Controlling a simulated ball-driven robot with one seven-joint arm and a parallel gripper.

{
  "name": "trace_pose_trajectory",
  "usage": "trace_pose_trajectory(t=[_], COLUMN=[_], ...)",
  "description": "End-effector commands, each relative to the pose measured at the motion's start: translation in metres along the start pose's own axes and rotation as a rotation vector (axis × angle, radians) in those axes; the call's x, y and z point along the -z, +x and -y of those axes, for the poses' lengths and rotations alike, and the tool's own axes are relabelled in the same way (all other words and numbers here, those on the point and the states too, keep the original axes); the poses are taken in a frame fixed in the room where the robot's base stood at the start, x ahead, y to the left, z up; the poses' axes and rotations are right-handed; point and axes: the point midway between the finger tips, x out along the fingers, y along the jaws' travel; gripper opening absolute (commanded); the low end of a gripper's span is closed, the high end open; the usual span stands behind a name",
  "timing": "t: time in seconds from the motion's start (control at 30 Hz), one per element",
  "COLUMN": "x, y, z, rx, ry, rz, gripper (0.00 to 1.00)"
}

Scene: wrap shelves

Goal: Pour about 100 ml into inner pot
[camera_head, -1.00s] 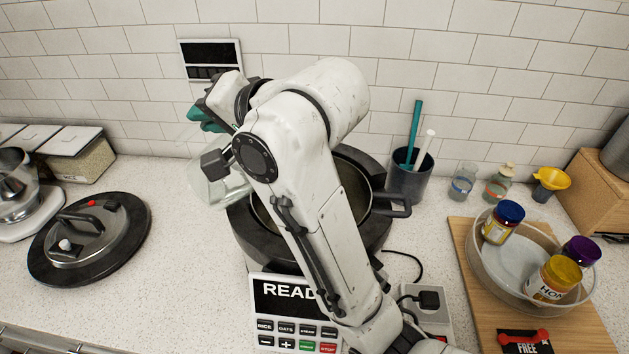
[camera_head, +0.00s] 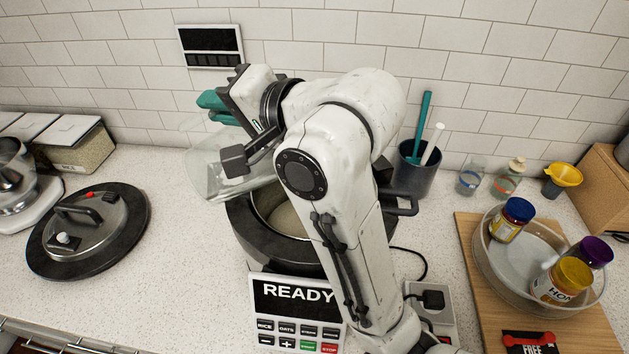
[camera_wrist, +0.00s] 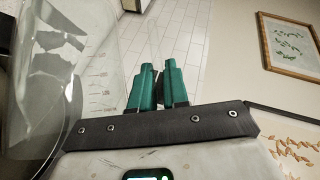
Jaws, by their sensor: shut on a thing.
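My gripper (camera_head: 216,105) has teal fingers and is shut on a clear measuring jug (camera_head: 208,176), at its handle side. The jug is tilted, with its lower right part over the left rim of the cooker. It also shows large at the left of the wrist view (camera_wrist: 100,75), with red marks on its wall. The fingers (camera_wrist: 159,82) are close together there. The inner pot (camera_head: 262,203) sits in the black cooker, open, with something pale at its bottom. My arm hides much of the pot. I cannot make out a stream or the water level in the jug.
The cooker's panel (camera_head: 297,300) reads READY. A round black lid (camera_head: 88,228) lies at the left. A dark utensil cup (camera_head: 414,178) stands behind right. A glass dish (camera_head: 490,262) with jars is on a board at the right. The counter between lid and cooker is clear.

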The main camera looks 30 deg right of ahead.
Motion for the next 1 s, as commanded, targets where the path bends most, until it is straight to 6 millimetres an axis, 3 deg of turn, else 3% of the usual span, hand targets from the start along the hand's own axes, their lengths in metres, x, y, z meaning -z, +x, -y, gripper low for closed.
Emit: trace_pose_trajectory(t=[0.27, 1.0], x=[-0.0030, -0.0048], y=[-0.0080, -0.0024], z=[0.0001, -0.0025], rx=[0.032, 0.052], ry=[0.031, 0.056], rz=[-0.001, -0.001], gripper=[0.00, 0.00])
